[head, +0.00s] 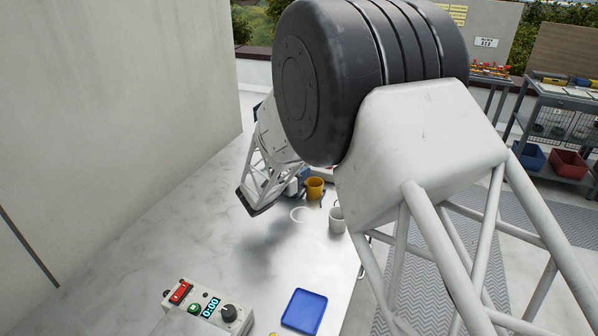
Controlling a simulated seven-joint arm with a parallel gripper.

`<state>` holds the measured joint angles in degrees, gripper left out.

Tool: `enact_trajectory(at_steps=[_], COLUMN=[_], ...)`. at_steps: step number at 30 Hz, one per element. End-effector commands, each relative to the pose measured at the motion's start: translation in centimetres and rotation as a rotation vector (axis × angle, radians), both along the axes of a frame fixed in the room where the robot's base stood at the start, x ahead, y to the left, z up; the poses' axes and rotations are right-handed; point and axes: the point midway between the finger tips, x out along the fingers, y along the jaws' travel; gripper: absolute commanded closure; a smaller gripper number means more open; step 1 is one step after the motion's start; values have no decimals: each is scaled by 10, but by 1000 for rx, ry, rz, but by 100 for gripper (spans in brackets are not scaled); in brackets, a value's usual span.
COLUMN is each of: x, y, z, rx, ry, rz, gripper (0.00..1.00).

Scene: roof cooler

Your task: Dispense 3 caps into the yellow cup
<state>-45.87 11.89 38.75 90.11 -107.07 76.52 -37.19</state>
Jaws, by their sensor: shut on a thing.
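The yellow cup (315,188) stands upright on the pale table, towards its far right part. My arm's links are close beside it on the left. A small blue-and-white thing (293,187) shows between my arm and the cup; I cannot tell what it is. My gripper's fingers are hidden behind my own arm, so what they hold does not show. No caps can be made out, and the inside of the yellow cup is too small to read.
A white cup (337,221) and a thin white ring (301,215) are nearer than the yellow cup. A control box (207,309) showing 0:00 and a blue tray (304,312) lie at the front. A wall (110,110) bounds the left. The middle table is clear.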

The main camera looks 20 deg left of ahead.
Motion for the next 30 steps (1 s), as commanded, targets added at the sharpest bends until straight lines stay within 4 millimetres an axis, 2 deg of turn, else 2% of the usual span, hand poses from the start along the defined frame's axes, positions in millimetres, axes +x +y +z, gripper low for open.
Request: enact_trajectory(at_steps=[10,21,22,23,30], x=[0,-1,-1,-1,0], y=[-52,-60,-60,-61,-59], z=[0,-1,-1,-1,-1], rx=[-1,-2,-2,-2,-1], ry=[0,1,1,1,0], rz=[-1,-4,-4,-4,-2], gripper=[100,100,71,66,66])
